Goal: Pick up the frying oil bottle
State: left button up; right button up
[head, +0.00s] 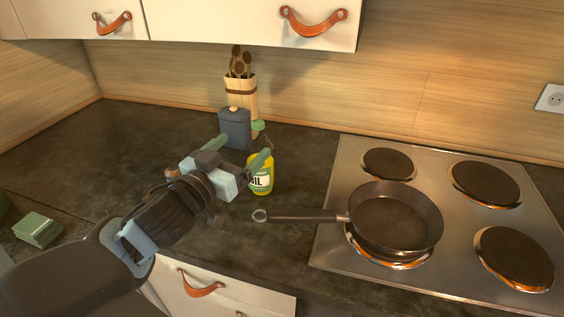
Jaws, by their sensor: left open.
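The frying oil bottle (263,183) is yellow with a pale label reading "IL" in its visible part. It stands upright on the dark counter, left of the stove. My left gripper (237,152) is open and empty, with its green fingers pointing away toward the back wall. Its right finger overlaps the left and upper part of the bottle in the picture, hiding some of it. I cannot tell whether they touch. A small green piece above that finger may be the bottle's cap. My right gripper is not in view.
A blue-grey lidded canister (235,130) and a holder with wooden utensils (241,92) stand behind the gripper. A frying pan (397,220) sits on the stove (452,246), its handle reaching left over the counter. A green box (38,230) lies at left. The left counter is mostly clear.

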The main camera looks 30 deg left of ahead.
aim_at(258, 122)
pick_arm(q)
notch_tip(258, 122, down, 7)
jog(key=b, duration=0.2)
jog(key=w, duration=0.8)
jog(key=shift+w+a+g, duration=0.15)
jog(key=shift+a+g, duration=0.25)
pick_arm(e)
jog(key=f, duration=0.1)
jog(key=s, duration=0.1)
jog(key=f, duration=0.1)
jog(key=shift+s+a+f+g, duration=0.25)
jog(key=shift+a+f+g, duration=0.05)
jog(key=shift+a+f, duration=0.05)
pick_arm(q)
jog(key=shift+f, duration=0.15)
